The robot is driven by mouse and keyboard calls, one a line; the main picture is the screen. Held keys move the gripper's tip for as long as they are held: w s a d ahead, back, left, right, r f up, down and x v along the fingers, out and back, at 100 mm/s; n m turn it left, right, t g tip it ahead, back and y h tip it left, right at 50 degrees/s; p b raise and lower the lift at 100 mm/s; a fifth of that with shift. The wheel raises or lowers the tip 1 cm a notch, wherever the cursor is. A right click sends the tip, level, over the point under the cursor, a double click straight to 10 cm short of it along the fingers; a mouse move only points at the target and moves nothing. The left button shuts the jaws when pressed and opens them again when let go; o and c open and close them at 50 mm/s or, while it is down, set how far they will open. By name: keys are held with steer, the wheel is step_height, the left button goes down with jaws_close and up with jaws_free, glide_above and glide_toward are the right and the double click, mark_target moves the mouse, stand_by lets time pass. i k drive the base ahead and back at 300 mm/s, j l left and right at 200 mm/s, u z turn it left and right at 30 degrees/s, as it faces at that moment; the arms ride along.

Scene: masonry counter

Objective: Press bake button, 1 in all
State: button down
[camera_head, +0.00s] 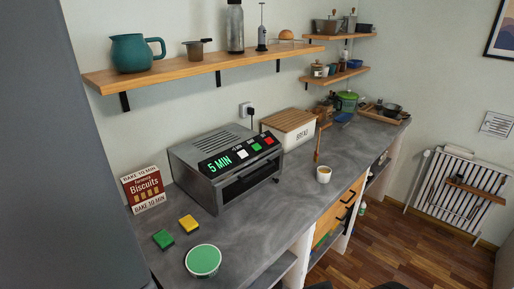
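A grey countertop oven (225,170) stands on the counter, its front facing right and toward me. Its black control panel shows a green display reading "5 MIN" (219,163). To the right of the display are small buttons, among them a white button (242,155), a green button (257,147) and a red button (268,141). The small labels are too small to read surely, so I cannot tell which is the bake button. A biscuit box (144,188) to its left reads "BAKE 10 MIN". My gripper is not in view.
On the grey counter (255,230) are a green block (162,239), a yellow block (188,223), a green-lidded tub (203,261), a white cup (323,174) and a bread box (288,130). A wooden shelf (205,68) hangs above. Counter in front of the oven is clear.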

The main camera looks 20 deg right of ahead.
mark_target(256, 147)
steer(key=i+l+u, duration=0.25)
steer(key=u, duration=0.15)
steer(key=i+l+u, duration=0.2)
steer(key=l+u, duration=0.2)
steer(key=i+l+u, duration=0.15)
steer(key=l+u, duration=0.65)
steer(key=i+l, duration=0.05)
